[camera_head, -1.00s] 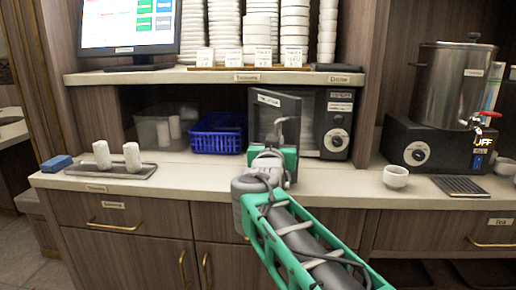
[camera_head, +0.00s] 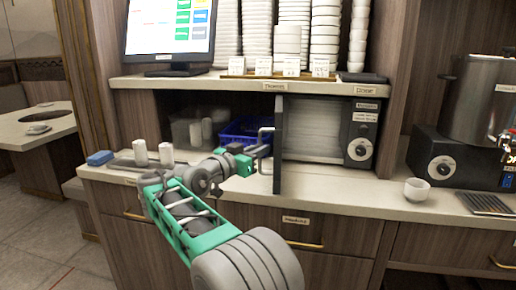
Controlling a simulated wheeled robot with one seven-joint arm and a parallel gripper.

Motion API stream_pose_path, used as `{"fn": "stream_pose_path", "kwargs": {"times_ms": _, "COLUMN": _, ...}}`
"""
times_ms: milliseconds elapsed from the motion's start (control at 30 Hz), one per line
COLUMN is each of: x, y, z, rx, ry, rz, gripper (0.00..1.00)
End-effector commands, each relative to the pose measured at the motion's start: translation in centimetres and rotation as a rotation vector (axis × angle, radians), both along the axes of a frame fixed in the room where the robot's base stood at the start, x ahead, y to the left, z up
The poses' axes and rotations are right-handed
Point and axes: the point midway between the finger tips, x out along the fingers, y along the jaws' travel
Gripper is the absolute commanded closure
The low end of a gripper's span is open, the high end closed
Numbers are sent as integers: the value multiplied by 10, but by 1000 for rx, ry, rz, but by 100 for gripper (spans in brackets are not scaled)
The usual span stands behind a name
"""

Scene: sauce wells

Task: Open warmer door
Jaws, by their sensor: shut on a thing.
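The warmer (camera_head: 325,128) is a box with a dark frame and a dial panel on its right, set under the shelf on the counter. Its dark door (camera_head: 279,150) stands swung out toward me, seen nearly edge-on, at the warmer's left side. The pale interior with stacked white plates shows. A bar handle (camera_head: 266,131) sticks out from the door's left face. My gripper (camera_head: 259,153) reaches in from the left and is shut on the handle; the fingertips are small and partly hidden.
A blue basket (camera_head: 243,137) and a clear bin (camera_head: 190,130) stand behind my gripper. Rolled white towels (camera_head: 140,152) on a tray and a blue block (camera_head: 100,158) are at left. A white cup (camera_head: 417,189) is at right. The counter before the warmer is clear.

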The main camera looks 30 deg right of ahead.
Motion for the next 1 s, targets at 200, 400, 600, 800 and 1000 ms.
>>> {"fn": "stream_pose_path", "kwargs": {"times_ms": 200, "x": 1, "y": 0, "z": -1, "rx": -1, "ry": 2, "rz": 1, "gripper": 100}}
{"fn": "stream_pose_path", "kwargs": {"times_ms": 400, "x": 1, "y": 1, "z": -1, "rx": -1, "ry": 2, "rz": 3, "gripper": 82}}
{"fn": "stream_pose_path", "kwargs": {"times_ms": 600, "x": 1, "y": 2, "z": 0, "rx": -1, "ry": 1, "rz": 5, "gripper": 68}}
{"fn": "stream_pose_path", "kwargs": {"times_ms": 800, "x": 1, "y": 3, "z": 0, "rx": -1, "ry": 0, "rz": 5, "gripper": 68}}
{"fn": "stream_pose_path", "kwargs": {"times_ms": 1000, "x": 0, "y": 11, "z": 0, "rx": -1, "ry": 0, "rz": 4, "gripper": 68}}
